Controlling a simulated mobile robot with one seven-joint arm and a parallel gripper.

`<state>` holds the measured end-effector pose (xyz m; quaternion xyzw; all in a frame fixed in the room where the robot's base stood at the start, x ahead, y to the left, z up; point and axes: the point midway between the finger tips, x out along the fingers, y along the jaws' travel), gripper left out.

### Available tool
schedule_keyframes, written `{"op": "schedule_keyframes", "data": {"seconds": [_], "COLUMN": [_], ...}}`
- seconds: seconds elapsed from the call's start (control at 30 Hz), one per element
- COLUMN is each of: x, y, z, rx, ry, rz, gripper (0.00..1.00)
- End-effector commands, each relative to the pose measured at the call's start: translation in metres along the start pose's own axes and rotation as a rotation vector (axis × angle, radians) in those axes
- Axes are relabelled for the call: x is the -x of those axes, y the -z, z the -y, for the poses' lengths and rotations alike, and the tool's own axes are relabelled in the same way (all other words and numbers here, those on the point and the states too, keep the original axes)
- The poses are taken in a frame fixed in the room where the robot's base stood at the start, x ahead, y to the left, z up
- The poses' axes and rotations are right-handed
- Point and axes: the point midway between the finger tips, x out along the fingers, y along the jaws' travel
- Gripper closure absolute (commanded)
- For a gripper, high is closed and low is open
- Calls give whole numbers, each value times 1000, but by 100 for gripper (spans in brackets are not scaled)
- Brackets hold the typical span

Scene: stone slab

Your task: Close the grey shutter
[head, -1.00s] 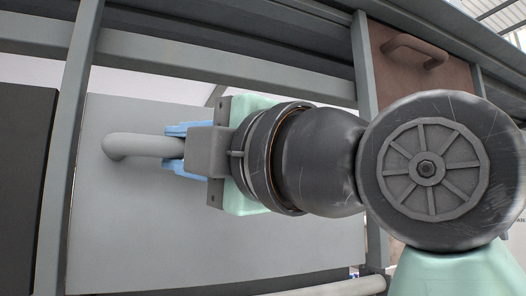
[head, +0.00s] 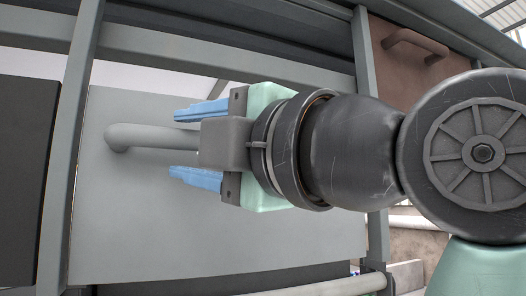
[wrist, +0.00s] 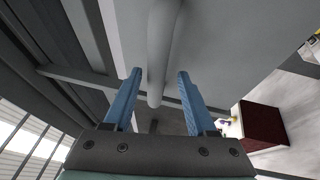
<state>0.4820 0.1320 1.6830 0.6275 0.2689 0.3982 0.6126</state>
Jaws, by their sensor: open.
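The grey shutter (head: 110,225) is a flat panel set in a grey frame, with a thick rounded grey handle (head: 125,137) on its face. The panel and handle also show in the wrist view, the handle (wrist: 162,50) running down between the fingers. My gripper (head: 198,145) is open, with one blue finger above the handle and one below it in the head view. Both fingers look clear of the handle. The handle's right end is hidden behind my gripper body.
A dark panel (head: 25,180) stands at the left. A brown panel with its own handle (head: 415,45) is at the upper right. Grey frame bars (head: 80,120) surround the shutter. In the wrist view a dark red box (wrist: 262,125) sits at the right.

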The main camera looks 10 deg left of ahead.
Motion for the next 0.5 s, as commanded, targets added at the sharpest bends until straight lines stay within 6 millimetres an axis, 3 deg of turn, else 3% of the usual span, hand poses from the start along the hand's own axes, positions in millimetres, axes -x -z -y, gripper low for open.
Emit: {"op": "schedule_keyframes", "data": {"seconds": [0.3, 0.5], "x": [72, 103], "y": [0, 0], "z": [4, 3], "rx": [3, 1], "ry": [0, 3], "rz": [4, 2], "gripper": [43, 43]}}
